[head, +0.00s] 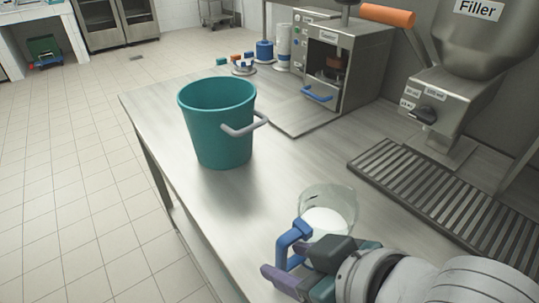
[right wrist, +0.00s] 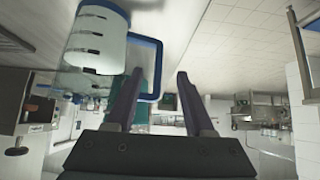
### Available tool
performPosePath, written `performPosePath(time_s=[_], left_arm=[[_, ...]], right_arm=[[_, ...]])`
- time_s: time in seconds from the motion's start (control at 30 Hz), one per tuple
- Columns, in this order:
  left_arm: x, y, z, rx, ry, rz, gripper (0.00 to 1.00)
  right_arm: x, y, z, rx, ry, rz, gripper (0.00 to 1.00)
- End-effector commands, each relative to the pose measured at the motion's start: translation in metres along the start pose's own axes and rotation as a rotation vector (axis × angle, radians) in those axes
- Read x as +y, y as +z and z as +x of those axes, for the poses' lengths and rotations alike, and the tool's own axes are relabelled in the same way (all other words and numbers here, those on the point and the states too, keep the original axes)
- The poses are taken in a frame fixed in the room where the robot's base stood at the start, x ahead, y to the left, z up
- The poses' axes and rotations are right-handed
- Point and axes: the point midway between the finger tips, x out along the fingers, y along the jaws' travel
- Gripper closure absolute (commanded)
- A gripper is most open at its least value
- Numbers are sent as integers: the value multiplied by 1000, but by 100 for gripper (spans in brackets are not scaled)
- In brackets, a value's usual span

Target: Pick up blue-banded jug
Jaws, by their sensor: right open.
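The blue-banded jug (head: 327,220) is clear, with a blue handle and white contents, and stands upright on the steel counter at the lower middle of the head view. In the right wrist view the jug (right wrist: 97,42) is at upper left, with dark marks on its side and blue at its upper end in the picture. My right gripper (head: 290,260) is open at the handle; in the right wrist view the handle's outer bar shows between the fingertips (right wrist: 159,76). Contact cannot be told. My left gripper is not in view.
A teal bucket (head: 215,130) with a grey handle stands on the counter (head: 180,190) beyond the jug. A slatted drain grate (head: 440,195) lies to the right, under the filler (head: 440,85). A steel machine (head: 340,70) and small coloured items stand at the back.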

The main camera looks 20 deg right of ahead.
Motion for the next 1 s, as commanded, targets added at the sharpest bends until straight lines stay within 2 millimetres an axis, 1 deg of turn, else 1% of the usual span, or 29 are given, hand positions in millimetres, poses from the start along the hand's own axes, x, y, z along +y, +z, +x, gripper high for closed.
performPosePath(time_s=[0.03,0.23,0.4,0.5,0.6,0.8,0.83,1.0], left_arm=[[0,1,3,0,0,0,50],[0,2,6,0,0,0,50],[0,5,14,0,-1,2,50],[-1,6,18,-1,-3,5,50],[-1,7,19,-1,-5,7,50],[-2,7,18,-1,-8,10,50],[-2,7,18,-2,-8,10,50],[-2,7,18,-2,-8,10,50]], right_arm=[[0,1,8,0,0,0,47],[1,1,23,0,0,0,47],[3,3,48,-1,0,0,47],[3,3,60,-1,-1,0,47],[3,2,65,-1,-1,0,47],[3,2,65,-1,-1,0,47],[3,2,65,-1,-1,0,48],[3,2,65,-1,-1,0,67]])
